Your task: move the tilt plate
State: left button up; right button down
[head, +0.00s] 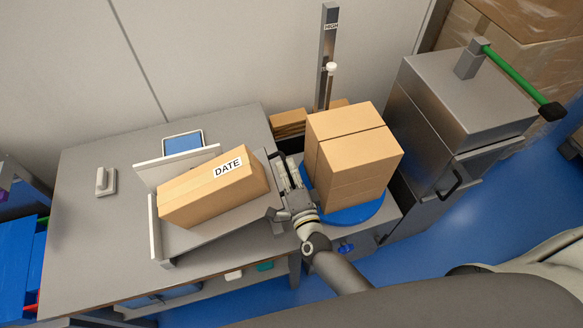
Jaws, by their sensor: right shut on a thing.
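The tilt plate (215,238) is a grey plate with pale upright fences at its back and left. It sits tilted on the grey table and bears a cardboard carton (205,192) labelled DATE, which lies skewed against the fences. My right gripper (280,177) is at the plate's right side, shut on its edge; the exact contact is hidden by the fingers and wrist. My left gripper is not in view.
Large stacked cartons (345,160) on a blue round turntable (352,213) stand close right of my right gripper. Behind are a metal post (326,60) and a blue-screened tablet (183,142). A grey cabinet with a green-handled lever (515,75) stands right. The table's left part is mostly clear.

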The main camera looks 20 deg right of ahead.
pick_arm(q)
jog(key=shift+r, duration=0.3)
pick_arm(e)
jog(key=shift+w+a+r, duration=0.15)
jog(key=shift+a+r, duration=0.1)
jog(key=shift+r, duration=0.55)
jog(key=c, duration=1.6)
grip_release()
jog(key=shift+o, duration=0.6)
jog(key=shift+s+f, duration=0.1)
jog(key=shift+s, duration=0.3)
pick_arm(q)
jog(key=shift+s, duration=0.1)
pick_arm(e)
jog(key=s, duration=1.1)
jog(key=shift+s+d+f, duration=0.3)
jog(key=shift+f, duration=0.1)
